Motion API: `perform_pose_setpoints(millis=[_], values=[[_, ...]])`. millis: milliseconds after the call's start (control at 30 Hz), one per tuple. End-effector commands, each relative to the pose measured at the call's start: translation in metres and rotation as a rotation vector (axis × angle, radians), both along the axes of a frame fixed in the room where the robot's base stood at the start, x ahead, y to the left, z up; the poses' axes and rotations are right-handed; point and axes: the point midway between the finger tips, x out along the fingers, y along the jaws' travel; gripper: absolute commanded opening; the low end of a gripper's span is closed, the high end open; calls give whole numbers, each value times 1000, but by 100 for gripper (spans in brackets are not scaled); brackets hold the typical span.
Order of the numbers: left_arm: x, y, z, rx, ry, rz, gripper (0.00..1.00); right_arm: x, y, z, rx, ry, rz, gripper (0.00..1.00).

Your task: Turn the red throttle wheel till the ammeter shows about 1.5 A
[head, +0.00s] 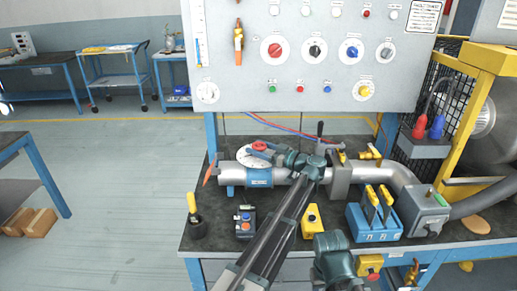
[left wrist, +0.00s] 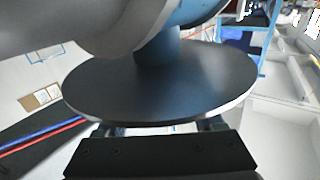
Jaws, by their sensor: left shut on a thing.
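The red throttle wheel (head: 260,146) sits above a pale round scale disc (head: 244,157) on the grey pipe. My left gripper (head: 268,152) reaches in from the right, level with the wheel, and is shut on it. In the left wrist view the dark underside of the disc (left wrist: 160,88) fills the middle, with a blue stem. The fingers (left wrist: 160,126) are partly behind the disc edge, and the wheel is hidden there. A small round white gauge (head: 208,92) is at the panel's lower left. Its reading is too small to tell, and I cannot confirm that it is the ammeter.
The grey pipe (head: 232,171) runs along the bench under my forearm. A control box (head: 245,222), a yellow box (head: 312,220), a screwdriver in a black holder (head: 196,228) and a blue switch block (head: 372,223) stand around it. The upright panel (head: 230,60) rises behind.

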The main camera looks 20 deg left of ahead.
Motion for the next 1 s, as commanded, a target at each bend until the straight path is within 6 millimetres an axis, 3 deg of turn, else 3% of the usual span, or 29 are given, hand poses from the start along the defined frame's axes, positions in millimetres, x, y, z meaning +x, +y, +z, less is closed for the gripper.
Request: perform_pose_setpoints(millis=[333, 867, 900, 1000], values=[[1, 0, 0, 0, 0, 115, 13, 0, 0, 0, 0, 0, 0, 50], [0, 1, 0, 1, 1, 133, 13, 0, 0, 0, 0, 0, 0, 50], [0, 1, 0, 1, 1, 133, 74, 0, 0, 0, 0, 0, 0, 50], [0, 1, 0, 1, 0, 133, 92, 0, 0, 0, 0, 0, 0, 50]])
